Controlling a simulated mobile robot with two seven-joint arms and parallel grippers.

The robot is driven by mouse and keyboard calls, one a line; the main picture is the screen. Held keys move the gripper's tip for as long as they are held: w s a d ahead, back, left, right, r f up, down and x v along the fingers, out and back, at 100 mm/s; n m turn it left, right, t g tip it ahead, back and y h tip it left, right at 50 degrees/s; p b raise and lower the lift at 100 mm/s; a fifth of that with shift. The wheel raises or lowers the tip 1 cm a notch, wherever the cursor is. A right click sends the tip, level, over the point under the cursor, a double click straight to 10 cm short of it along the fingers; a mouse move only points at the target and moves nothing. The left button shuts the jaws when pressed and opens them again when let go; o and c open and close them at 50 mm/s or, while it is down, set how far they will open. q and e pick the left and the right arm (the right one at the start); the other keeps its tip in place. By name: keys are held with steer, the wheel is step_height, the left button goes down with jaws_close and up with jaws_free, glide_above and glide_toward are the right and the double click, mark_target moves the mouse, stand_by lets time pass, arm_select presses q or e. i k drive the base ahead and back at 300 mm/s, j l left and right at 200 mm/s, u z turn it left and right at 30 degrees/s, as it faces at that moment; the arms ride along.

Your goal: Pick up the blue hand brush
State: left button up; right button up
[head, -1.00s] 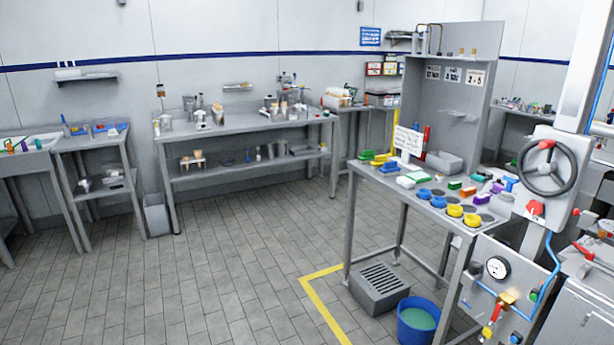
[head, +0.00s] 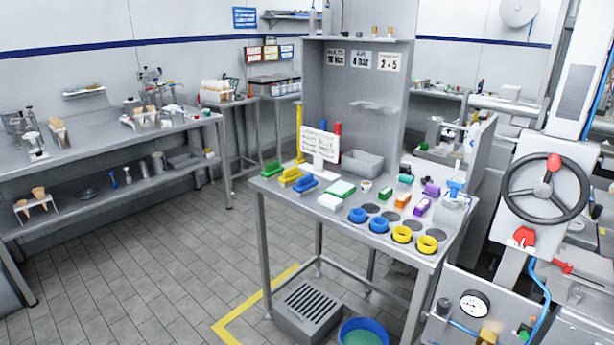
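A blue hand brush (head: 305,184) lies near the left front edge of the metal work table (head: 284,200), as far as its small size lets me tell. A yellow brush (head: 290,175) and a green brush (head: 270,168) lie beside it in a row, farther back to the left. A white sign (head: 318,146) stands just behind the blue one. Neither of my grippers is in view.
Blue rings (head: 358,215) and yellow rings (head: 402,234) sit along the table's front. A grey bin (head: 362,163) stands behind. Below are a grated box (head: 308,308) and a blue bucket (head: 364,332). The tiled floor (head: 150,250) at left is clear.

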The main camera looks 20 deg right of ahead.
mark_target(306, 184)
steer(key=i+j+z, duration=0.1)
steer(key=i+z, duration=0.35)
steer(key=i+j+z, duration=0.25)
steer(key=z, duration=0.2)
steer(key=i+j+z, duration=0.35)
steer(key=z, duration=0.15)
steer(key=i+j+z, duration=0.25)
steer(key=j+z, duration=0.2)
